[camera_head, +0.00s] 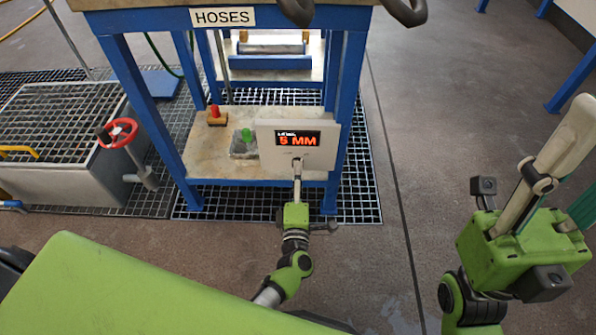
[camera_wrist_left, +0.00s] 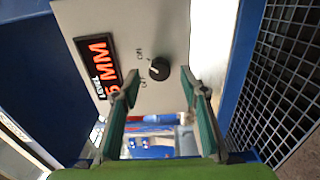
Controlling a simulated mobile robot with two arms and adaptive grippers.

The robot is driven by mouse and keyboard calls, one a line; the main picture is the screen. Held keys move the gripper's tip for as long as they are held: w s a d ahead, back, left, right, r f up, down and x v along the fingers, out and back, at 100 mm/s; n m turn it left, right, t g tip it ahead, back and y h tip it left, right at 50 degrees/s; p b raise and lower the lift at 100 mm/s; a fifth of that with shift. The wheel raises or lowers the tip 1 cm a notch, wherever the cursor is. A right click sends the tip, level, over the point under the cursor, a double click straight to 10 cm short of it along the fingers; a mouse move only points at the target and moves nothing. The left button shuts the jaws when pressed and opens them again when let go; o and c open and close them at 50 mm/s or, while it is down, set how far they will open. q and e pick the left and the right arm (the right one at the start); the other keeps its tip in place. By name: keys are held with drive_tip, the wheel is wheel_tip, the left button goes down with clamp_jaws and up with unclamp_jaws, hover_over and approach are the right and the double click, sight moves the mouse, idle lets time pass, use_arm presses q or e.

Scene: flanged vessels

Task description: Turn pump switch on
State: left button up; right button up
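The pump switch (camera_wrist_left: 159,68) is a round black knob on a light grey panel (camera_wrist_left: 150,30), with ON and OFF marked beside it in the left wrist view. I cannot tell which mark its small white pointer meets. The panel also shows in the head view (camera_head: 312,158), with a display (camera_head: 297,139) reading 5 MM. My left gripper (camera_wrist_left: 162,92) is open, its two green-padded fingers apart and empty, short of the knob. In the head view it (camera_head: 297,170) is just in front of the panel's lower edge. My right gripper (camera_head: 550,165) is raised at the right, away from the panel.
The panel stands at a blue-framed bench (camera_head: 335,110) labelled HOSES. A red valve wheel (camera_head: 118,133) is at left. Floor (camera_head: 430,120) to the right is clear.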

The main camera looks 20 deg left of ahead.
use_arm(q)
drive_tip(key=v, duration=1)
